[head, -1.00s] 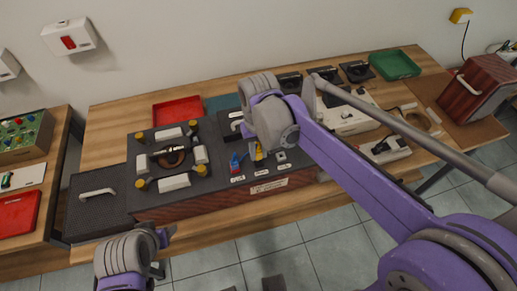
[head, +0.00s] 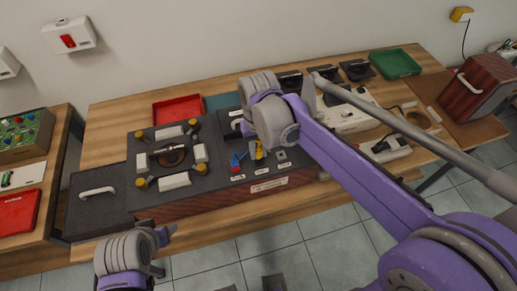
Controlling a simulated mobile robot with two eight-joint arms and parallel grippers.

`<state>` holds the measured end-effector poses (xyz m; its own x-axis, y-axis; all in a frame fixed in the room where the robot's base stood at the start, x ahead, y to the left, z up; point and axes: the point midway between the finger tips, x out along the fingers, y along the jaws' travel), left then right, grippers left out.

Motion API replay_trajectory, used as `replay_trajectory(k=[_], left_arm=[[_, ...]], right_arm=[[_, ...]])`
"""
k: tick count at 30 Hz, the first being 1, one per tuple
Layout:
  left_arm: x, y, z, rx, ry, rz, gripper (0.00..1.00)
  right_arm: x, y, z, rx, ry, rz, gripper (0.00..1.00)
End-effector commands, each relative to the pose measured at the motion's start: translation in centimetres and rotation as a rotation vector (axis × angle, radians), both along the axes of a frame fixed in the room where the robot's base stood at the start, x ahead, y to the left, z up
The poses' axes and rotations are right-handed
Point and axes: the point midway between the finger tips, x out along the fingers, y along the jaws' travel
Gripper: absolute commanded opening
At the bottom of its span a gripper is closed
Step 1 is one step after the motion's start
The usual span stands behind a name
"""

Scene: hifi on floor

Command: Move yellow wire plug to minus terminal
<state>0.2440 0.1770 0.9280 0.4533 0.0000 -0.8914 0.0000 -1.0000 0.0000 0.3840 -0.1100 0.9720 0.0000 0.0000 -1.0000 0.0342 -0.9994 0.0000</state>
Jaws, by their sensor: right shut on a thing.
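The hifi unit (head: 152,208) is a long dark box with a wood-look front on the wooden table. A yellow plug (head: 259,150) shows at its right part, just below my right gripper (head: 262,140), which is shut on it; the fingertips are mostly hidden by my wrist. A blue plug (head: 235,162) stands just left of it. Small white labels (head: 262,171) lie along the front edge below the plugs; their text is too small to read. My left gripper (head: 164,252) is low at the front left, away from the unit; its opening is unclear.
A red tray (head: 178,110) lies behind the unit and a green tray (head: 395,64) at the back right. White devices (head: 385,149) and a wooden box (head: 478,88) stand to the right. A side table (head: 55,150) is at left.

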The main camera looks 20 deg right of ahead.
Motion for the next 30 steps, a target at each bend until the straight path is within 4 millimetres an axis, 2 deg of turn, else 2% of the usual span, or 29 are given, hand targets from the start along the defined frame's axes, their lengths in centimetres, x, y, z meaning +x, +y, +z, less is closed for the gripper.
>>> replay_trajectory(k=[30], left_arm=[[-0.3,0.0,-1.0,0.000,0.005,0.000,0.60]], right_arm=[[0.0,0.0,-1.3,0.000,0.000,0.000,0.00]])
